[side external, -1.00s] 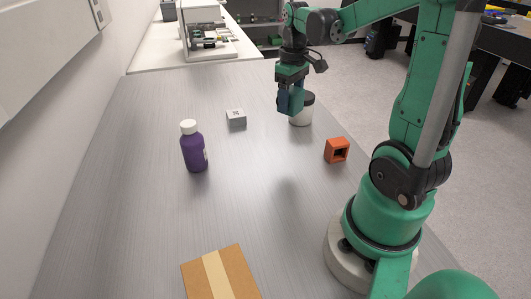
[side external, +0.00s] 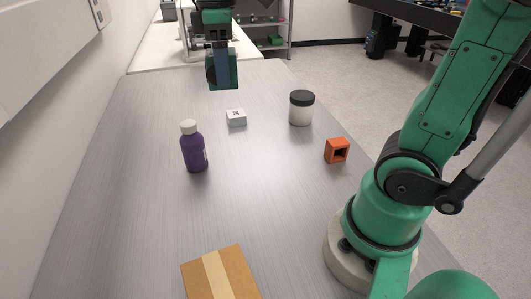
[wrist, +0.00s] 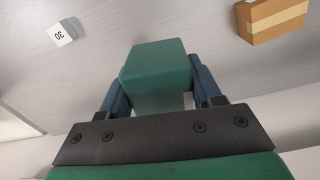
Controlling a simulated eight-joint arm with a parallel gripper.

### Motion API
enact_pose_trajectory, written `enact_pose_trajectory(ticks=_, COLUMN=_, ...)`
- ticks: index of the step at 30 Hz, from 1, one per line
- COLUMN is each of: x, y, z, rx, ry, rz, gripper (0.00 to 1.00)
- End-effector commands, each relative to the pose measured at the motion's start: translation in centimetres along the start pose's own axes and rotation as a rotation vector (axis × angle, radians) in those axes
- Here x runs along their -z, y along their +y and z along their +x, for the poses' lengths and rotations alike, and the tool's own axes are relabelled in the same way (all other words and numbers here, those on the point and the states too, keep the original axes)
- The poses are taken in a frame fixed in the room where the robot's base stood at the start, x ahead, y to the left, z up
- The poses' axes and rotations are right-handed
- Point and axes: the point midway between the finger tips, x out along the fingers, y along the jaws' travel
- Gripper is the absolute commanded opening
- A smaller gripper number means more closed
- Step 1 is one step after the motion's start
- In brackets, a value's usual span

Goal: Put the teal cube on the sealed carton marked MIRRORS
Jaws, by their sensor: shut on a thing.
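The teal cube (wrist: 155,62) is held between the two dark blue fingers of my gripper (wrist: 159,80) in the wrist view. In the side view the cube (side external: 224,76) hangs from my gripper (side external: 221,58), high above the far part of the bench. A brown carton with a pale tape strip (side external: 222,276) lies at the near edge of the side view, partly cut off. It also shows at the upper right of the wrist view (wrist: 266,22), apart from the cube. No MIRRORS marking is readable on it.
A purple bottle with a white cap (side external: 194,150), a small grey-white block (side external: 236,118), a dark-lidded jar (side external: 301,110) and an orange hollow block (side external: 336,151) stand on the grey bench. Bare bench lies between the bottle and the carton. A wall runs along the left.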

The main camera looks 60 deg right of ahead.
Motion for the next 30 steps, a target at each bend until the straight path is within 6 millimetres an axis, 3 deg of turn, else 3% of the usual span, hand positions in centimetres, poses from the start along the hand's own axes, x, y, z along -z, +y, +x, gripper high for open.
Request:
enact_pose_trajectory(ticks=3, x=2.7, y=-5.1, z=-1.0, rx=0.000, ry=0.000, rz=-0.278, gripper=0.00)
enact_pose_trajectory(ticks=6, x=4.0, y=-9.4, z=-1.8, rx=0.001, ry=0.000, rz=-0.503, gripper=0.00)
enact_pose_trajectory(ticks=12, x=4.4, y=-17.4, z=-3.1, rx=0.001, ry=0.001, rz=-0.921, gripper=0.00)
enact_pose_trajectory(ticks=15, x=3.8, y=-20.3, z=-3.6, rx=0.001, ry=0.001, rz=-1.084, gripper=0.00)
enact_pose_trajectory(ticks=18, x=3.2, y=-22.3, z=-4.0, rx=0.001, ry=0.001, rz=-1.201, gripper=0.00)
enact_pose_trajectory(ticks=23, x=2.6, y=-23.8, z=-4.0, rx=0.002, ry=0.001, rz=-1.292, gripper=0.00)
enact_pose_trajectory(ticks=26, x=2.6, y=-24.0, z=-2.7, rx=0.002, ry=0.001, rz=-1.304, gripper=0.00)
enact_pose_trajectory(ticks=30, x=2.6, y=-24.0, z=0.6, rx=0.002, ry=0.001, rz=-1.302, gripper=0.00)
